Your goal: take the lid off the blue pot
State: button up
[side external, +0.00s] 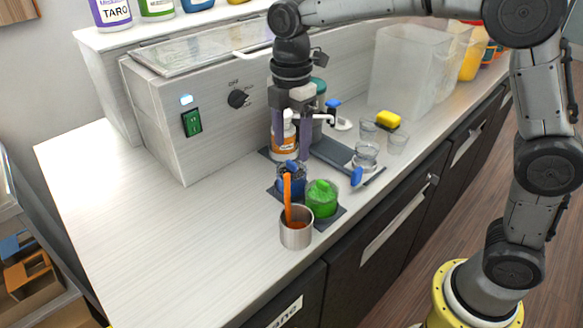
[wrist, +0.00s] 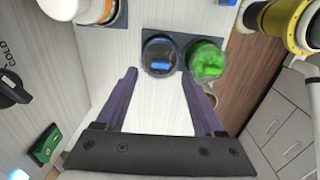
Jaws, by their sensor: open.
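The blue pot (side external: 290,187) stands on a small dark mat (side external: 331,220) near the counter's front edge. It also shows in the wrist view (wrist: 150,46), with a clear-looking lid and a blue knob (wrist: 160,66) on top. My gripper (side external: 292,156) points down just above the pot. In the wrist view my gripper (wrist: 160,75) has its two purple fingers apart, with nothing between them. The knob appears just beyond the fingertips, in line with the gap. An orange handle partly hides the pot in the side view.
A green pot (side external: 322,199) stands close to the right of the blue pot. A metal cup (side external: 296,236) with an orange-handled utensil (side external: 287,201) stands in front. A pump bottle (side external: 284,138), a dark tray (side external: 331,152) and clear cups (side external: 366,157) are behind. The counter's left is clear.

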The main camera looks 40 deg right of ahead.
aim_at(291, 162)
notch_tip(291, 162, down, 4)
jog(key=shift+f, duration=0.1)
jog(key=shift+c, duration=0.3)
grip_shut()
